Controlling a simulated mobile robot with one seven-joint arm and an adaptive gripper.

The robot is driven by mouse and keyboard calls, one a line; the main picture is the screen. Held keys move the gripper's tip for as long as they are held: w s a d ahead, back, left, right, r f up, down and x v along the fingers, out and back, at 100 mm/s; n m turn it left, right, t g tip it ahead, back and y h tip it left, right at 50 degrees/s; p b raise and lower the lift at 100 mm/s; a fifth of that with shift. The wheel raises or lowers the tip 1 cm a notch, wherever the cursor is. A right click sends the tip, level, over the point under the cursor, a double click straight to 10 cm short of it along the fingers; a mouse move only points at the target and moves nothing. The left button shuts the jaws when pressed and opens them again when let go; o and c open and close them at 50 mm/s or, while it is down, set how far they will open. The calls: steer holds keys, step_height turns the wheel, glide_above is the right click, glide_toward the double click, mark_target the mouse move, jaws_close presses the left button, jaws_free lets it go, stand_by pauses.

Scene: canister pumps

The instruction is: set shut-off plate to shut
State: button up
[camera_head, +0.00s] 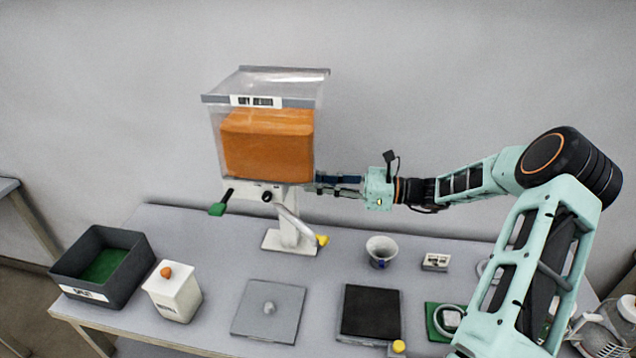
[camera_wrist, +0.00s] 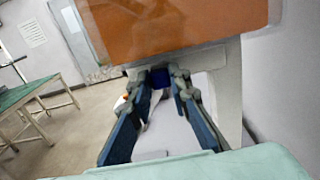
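The canister pump (camera_head: 268,140) stands at the back of the table, its clear hopper full of orange material. Under the hopper, a black rod with a green tab (camera_head: 217,209) sticks out to the left; it looks like part of the shut-off plate. My gripper (camera_head: 320,184) is level at the right side of the pump, just under the hopper. In the wrist view its two blue fingers (camera_wrist: 158,92) stand apart. A small dark blue piece (camera_wrist: 158,77) shows between their tips, under the orange hopper. I cannot tell whether the fingers touch it.
A crank lever with a yellow knob (camera_head: 322,240) hangs in front of the pump's stand. On the table are a dark bin (camera_head: 70,262), a white canister (camera_head: 172,295), a grey plate (camera_head: 255,325), a black pad (camera_head: 371,310) and a white cup (camera_head: 381,250).

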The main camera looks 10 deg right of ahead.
jaws_close()
steer(key=x, duration=0.3)
steer(key=shift+w+a, duration=0.1)
steer(key=shift+a, duration=0.1)
steer(key=o, duration=0.8)
jaws_free()
steer(key=v, duration=1.2)
